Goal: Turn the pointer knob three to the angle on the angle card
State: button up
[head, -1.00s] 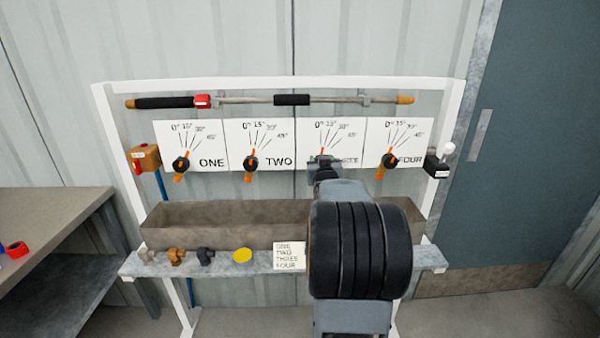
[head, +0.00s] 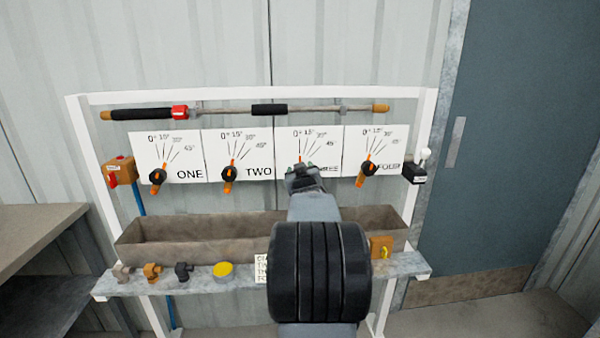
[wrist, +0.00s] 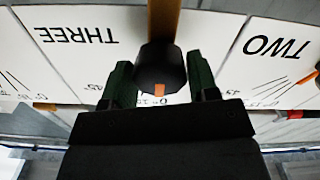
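Knob three, black with an orange pointer, shows in the wrist view (wrist: 160,66), which is upside down. Its pointer tip lies near the 0° mark on dial plate three (head: 320,145). My gripper (head: 303,172) is in front of that plate and hides most of the knob in the head view. In the wrist view its two green fingers (wrist: 160,80) are apart, one on each side of the knob. I cannot tell if they touch it. A white card (head: 261,270) on the shelf is partly hidden by my arm; its writing is too small to read.
Knobs one (head: 158,176), two (head: 230,173) and four (head: 368,169) sit on neighbouring plates. A lance (head: 220,111) runs above. A trough (head: 180,238) and a shelf (head: 200,283) with fittings lie below. A black switch box (head: 414,172) is at the right post.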

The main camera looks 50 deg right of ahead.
jog(key=o, duration=0.3)
jog(key=v, duration=1.3)
jog(key=shift+s+a, duration=0.3)
jog(key=shift+r, duration=0.1)
